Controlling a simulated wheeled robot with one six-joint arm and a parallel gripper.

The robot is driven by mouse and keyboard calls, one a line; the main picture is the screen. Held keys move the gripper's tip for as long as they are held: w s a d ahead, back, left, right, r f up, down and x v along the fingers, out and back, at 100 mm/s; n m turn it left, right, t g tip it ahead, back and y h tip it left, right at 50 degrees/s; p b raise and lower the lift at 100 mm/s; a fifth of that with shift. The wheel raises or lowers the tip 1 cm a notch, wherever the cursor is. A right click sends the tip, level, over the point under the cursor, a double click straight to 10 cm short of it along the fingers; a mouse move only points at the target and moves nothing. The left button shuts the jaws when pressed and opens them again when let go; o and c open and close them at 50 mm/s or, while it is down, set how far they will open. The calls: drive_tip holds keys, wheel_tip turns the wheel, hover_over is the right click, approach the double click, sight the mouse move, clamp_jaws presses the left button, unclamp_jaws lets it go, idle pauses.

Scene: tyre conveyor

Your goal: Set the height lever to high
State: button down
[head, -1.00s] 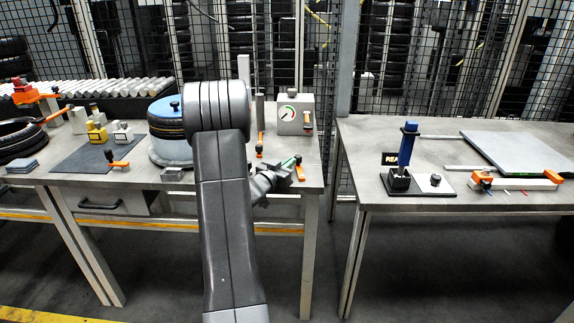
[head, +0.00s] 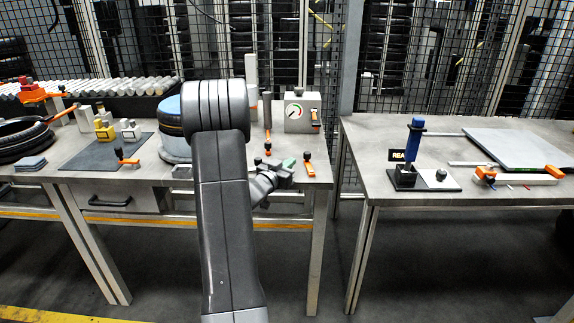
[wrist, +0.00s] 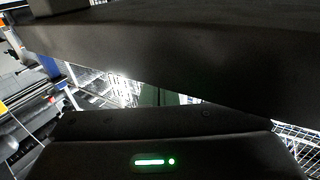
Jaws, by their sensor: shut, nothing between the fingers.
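No lever here is marked as the height lever, so I cannot tell which it is. Small orange levers with black knobs stand on the left table: one at its front (head: 125,161), one behind my gripper (head: 267,146) and one at the right edge (head: 309,166). Another orange-handled lever (head: 316,117) is on the side of the grey gauge box (head: 298,124). A blue upright handle (head: 414,138) stands on a black base on the right table. My gripper (head: 277,176) is shut and empty, low over the left table's front right part, close to the right-edge lever. Dark gripper parts fill the wrist view.
The left table (head: 150,186) also holds a tyre (head: 22,140), yellow and grey blocks on a dark mat, and a drum partly hidden by my arm. The right table (head: 390,125) holds a grey plate (head: 520,148). A floor gap separates the tables; wire fencing stands behind.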

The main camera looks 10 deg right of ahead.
drive_tip(key=w+a+v, duration=0.1)
drive_tip(key=v, duration=0.9)
drive_tip(key=shift+w+a, duration=0.25)
drive_tip(key=shift+w, duration=0.15)
drive_tip(key=shift+d, duration=0.1)
